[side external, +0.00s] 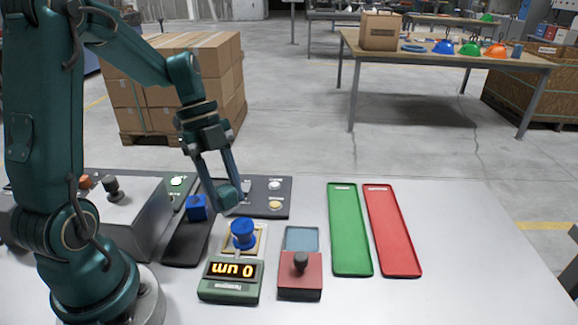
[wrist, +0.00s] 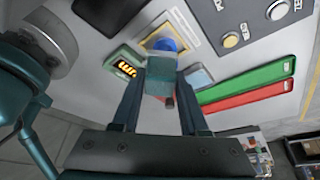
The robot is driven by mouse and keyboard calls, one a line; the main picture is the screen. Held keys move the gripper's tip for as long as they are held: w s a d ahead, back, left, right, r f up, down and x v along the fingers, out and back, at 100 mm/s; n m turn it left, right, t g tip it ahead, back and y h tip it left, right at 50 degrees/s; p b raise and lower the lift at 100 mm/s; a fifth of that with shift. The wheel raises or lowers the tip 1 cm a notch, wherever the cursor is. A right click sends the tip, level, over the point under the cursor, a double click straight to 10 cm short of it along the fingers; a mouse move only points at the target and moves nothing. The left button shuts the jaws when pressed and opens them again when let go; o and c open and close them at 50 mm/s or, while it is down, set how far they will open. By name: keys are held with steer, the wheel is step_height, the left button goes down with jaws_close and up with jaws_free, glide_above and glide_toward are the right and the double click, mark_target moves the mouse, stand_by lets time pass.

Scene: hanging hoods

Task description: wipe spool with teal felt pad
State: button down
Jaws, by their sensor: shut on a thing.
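My gripper (side external: 226,190) is shut on the teal felt pad (side external: 229,197), which shows as a teal block between my fingers (wrist: 158,95) in the wrist view (wrist: 160,72). A blue spool (side external: 243,234) stands on a yellow-edged plate (side external: 260,240) behind the green gauge (side external: 230,283). The pad is above and slightly left of this spool in the side view, apparently apart from it. In the wrist view the pad partly hides the blue spool (wrist: 166,43). Another blue piece (side external: 196,207) sits on a dark tray (side external: 186,245) to the left.
A red box with a black knob (side external: 300,277) and a light blue square (side external: 301,238) are to the right. A green tray (side external: 350,230) and a red tray (side external: 393,230) lie further right. A dark button panel (side external: 262,207) is behind.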

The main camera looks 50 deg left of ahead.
steer(key=shift+r, duration=2.75)
